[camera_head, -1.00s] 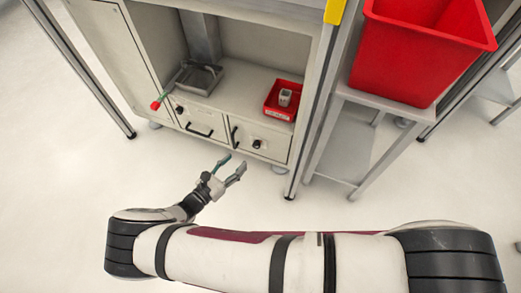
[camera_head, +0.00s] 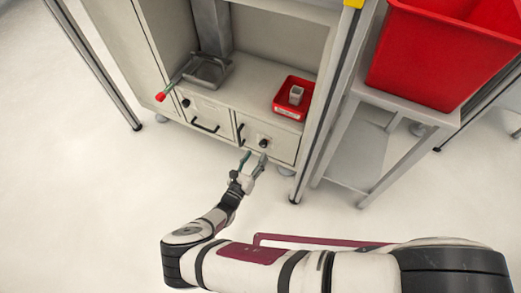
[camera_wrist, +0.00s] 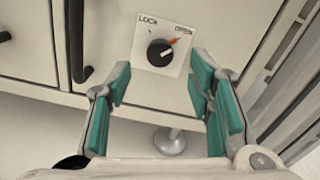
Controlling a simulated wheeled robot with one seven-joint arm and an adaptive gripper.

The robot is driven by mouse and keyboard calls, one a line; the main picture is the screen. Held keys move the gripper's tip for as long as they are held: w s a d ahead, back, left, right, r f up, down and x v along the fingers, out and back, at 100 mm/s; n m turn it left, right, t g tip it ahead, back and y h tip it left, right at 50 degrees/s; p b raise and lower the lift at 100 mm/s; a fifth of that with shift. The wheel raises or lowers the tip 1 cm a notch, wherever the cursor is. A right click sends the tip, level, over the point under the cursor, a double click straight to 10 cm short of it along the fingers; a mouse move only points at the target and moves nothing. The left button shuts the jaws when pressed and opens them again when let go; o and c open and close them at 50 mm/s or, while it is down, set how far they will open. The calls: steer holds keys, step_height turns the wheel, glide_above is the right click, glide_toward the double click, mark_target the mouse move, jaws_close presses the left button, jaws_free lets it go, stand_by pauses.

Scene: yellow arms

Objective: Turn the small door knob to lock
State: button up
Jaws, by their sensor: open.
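The small black door knob (camera_wrist: 160,53) sits on a white plate marked LOCK at left and OPEN at right. Its pale pointer is turned up and right, toward the OPEN side, near an orange mark. In the head view the knob (camera_head: 264,143) is on the right door (camera_head: 283,146) of the low cabinet. My gripper (camera_wrist: 165,97) is open, its teal finger pads spread apart left and right, with the knob ahead between them in the wrist view. In the head view my gripper (camera_head: 254,161) is just in front of and below the knob, apparently not touching it.
A black vertical handle (camera_wrist: 77,40) is close left of the knob plate. Another drawer with a black handle (camera_head: 205,126) is further left. A red tray (camera_head: 280,105) with a small pale container stands above the door. A large red bin (camera_head: 415,60) is at right. The floor in front is clear.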

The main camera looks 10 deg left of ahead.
mark_target(262, 146)
steer(key=shift+b+x, duration=0.45)
steer(key=shift+x, duration=2)
jaws_close()
